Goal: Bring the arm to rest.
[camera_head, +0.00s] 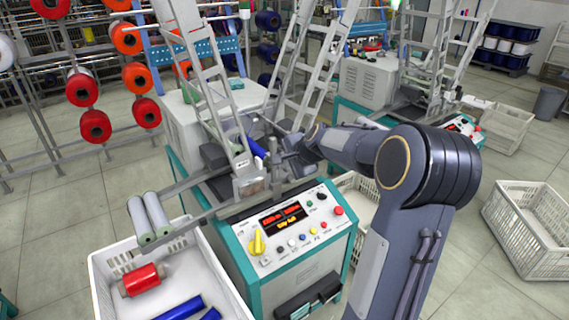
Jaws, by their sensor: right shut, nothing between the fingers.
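My right arm (400,170) comes in from the bottom right and reaches left across the front winding machine (300,260). My right gripper (270,165) is at the machine's winding head, close to a blue bobbin (257,147). Its fingers are small and dark here, shut, with nothing held. I cannot tell whether they touch the machine. The control panel (290,222) with a yellow knob and red display lies just below the gripper. My left gripper is not in view.
A white crate (112,258) at the lower left holds a red bobbin (142,279) and blue bobbins (181,307). Two grey tubes (148,217) sit above its edge. An empty white crate (530,225) stands at right. A rack of red and orange spools (95,126) stands at left.

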